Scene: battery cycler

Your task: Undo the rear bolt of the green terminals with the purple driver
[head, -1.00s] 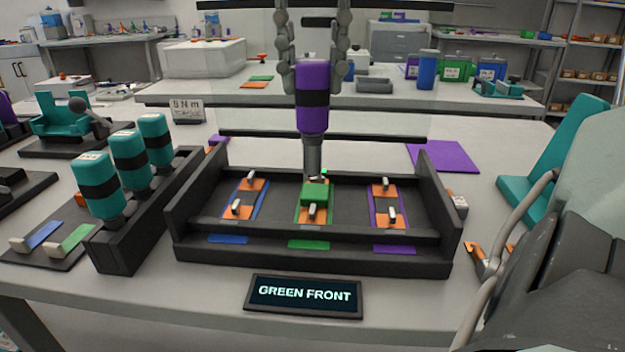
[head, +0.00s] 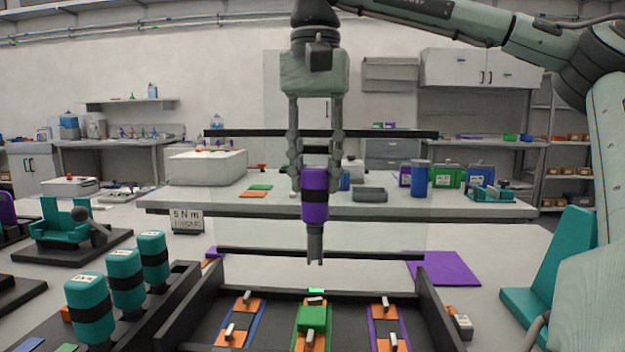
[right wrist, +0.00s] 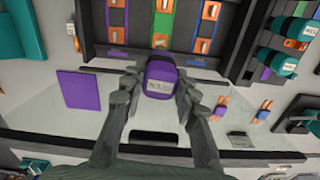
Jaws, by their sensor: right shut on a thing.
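My right gripper (head: 315,182) is shut on the purple driver (head: 314,208), which hangs upright with its tip clear above the tray's rear edge. In the right wrist view the driver's labelled cap (right wrist: 160,80) sits between my fingers. The green block (head: 312,318) stands in the middle of the black tray, over the green strip. Its front bolt (head: 310,341) shows as a silver pin. A small green light (head: 316,290) glows behind the block. Orange rear metal (right wrist: 160,42) shows just beyond the cap in the wrist view; the rear bolt's state is unclear. My left gripper is out of view.
Several teal drivers (head: 124,274) stand in a black rack left of the tray (head: 428,310). A clear panel with black bars (head: 240,253) stands behind the tray. A purple mat (head: 444,268) lies at right, near a teal stand (head: 562,262).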

